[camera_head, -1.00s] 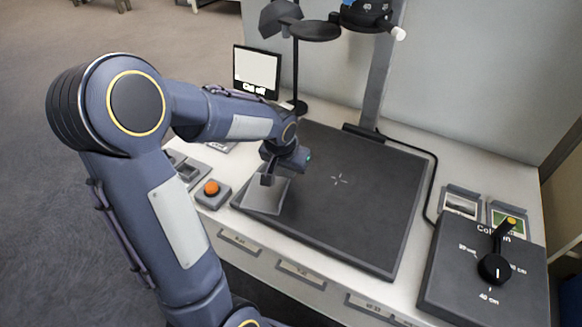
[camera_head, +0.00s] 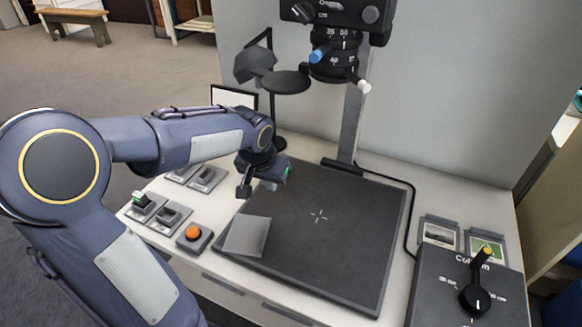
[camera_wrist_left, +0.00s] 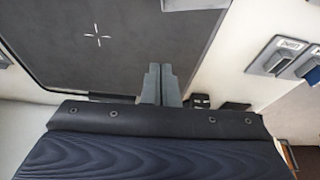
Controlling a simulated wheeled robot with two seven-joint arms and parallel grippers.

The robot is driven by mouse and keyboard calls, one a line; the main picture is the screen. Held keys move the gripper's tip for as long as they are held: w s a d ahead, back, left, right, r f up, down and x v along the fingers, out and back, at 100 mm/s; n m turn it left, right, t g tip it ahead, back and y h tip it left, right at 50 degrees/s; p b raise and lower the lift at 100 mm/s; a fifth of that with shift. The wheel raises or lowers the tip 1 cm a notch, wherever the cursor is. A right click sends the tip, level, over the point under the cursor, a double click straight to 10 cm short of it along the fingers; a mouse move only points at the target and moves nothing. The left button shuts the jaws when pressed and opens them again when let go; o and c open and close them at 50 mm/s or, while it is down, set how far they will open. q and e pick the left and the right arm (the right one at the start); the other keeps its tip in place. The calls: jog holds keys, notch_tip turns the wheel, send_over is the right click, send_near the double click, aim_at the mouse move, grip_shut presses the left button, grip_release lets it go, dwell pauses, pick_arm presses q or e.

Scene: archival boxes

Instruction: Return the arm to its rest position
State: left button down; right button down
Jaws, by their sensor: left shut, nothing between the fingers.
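My left arm comes in from the left in the head view. Its gripper (camera_head: 245,190) hangs above the left edge of the dark baseboard (camera_head: 350,215), behind a grey square plate (camera_head: 247,236) and apart from it. In the left wrist view the two fingers of the left gripper (camera_wrist_left: 160,72) lie together, shut with nothing between them. The white cross mark (camera_wrist_left: 99,37) on the baseboard shows there too. My right gripper is in neither view.
An orange button (camera_head: 193,233) and several switches (camera_head: 168,216) stand left of the baseboard. A camera (camera_head: 338,45) on a column and a lamp (camera_head: 278,80) rise behind. A control box with a dial (camera_head: 474,298) and two small pictures (camera_head: 440,232) are at the right.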

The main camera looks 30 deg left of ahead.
pick_arm(q)
jog(key=s+d+r+t+h, duration=0.1)
jog(key=s+d+h, duration=0.1)
jog(key=s+d, duration=0.6)
jog(key=s+d+r+t+h, duration=0.1)
jog(key=s+d+h, duration=0.3)
jog(key=s, duration=0.8)
notch_tip(320, 180, up, 22)
jog(key=y+p, duration=0.1)
jog(key=p, duration=2)
jog(key=shift+w+d+f+y+p, duration=0.25)
jog(key=shift+w+y+p, duration=0.1)
jog(key=shift+w, duration=0.1)
